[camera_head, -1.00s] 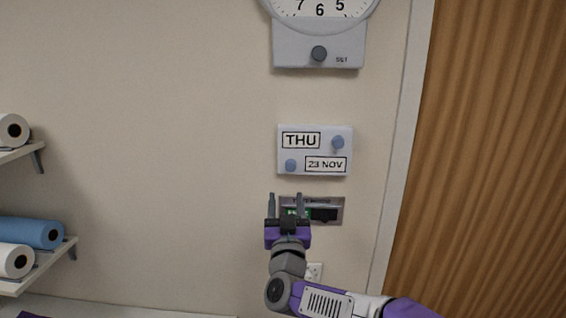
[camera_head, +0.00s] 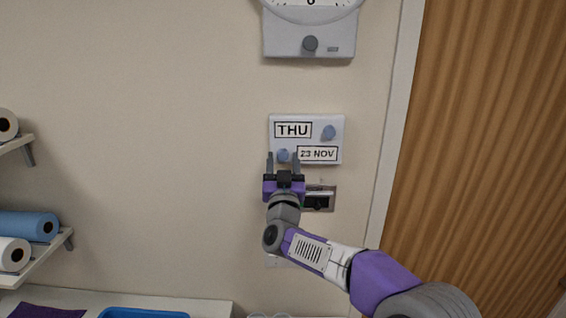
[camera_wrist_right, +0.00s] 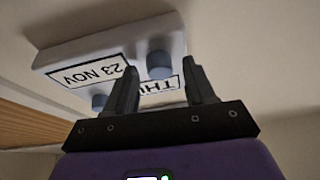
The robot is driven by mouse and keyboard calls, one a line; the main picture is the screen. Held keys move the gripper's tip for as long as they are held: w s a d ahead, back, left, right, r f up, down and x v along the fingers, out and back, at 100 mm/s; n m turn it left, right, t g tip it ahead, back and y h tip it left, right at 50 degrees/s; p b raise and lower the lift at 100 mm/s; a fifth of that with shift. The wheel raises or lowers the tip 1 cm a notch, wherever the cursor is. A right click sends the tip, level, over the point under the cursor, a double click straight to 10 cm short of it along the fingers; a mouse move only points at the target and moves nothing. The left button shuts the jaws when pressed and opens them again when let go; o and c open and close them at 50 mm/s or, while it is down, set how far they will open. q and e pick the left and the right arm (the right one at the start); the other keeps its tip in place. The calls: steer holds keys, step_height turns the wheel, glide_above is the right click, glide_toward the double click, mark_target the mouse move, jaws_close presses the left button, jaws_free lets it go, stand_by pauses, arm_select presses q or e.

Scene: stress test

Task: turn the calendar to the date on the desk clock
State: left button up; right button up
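The wall calendar (camera_head: 336,117) is a white box with two windows, reading "THU" at upper left and "23 NOV" at lower right. It has a blue knob (camera_head: 328,132) at upper right and another blue knob (camera_head: 283,155) at lower left. My right gripper (camera_head: 283,160) is open, its fingers pointing up at the lower-left knob. In the right wrist view, that knob (camera_wrist_right: 159,65) shows between and beyond the open fingertips (camera_wrist_right: 162,75); I cannot tell whether they touch it. No desk clock shows. My left gripper is out of view.
A wall clock (camera_head: 290,42) with a grey knob hangs above, mostly cut off. A small panel (camera_head: 328,198) sits below the calendar, partly behind my right gripper. Shelves with rolls (camera_head: 28,226) are at left; a wooden door (camera_head: 490,150) is at right. A blue tray (camera_head: 145,313) is at the bottom.

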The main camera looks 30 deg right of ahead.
jaws_close()
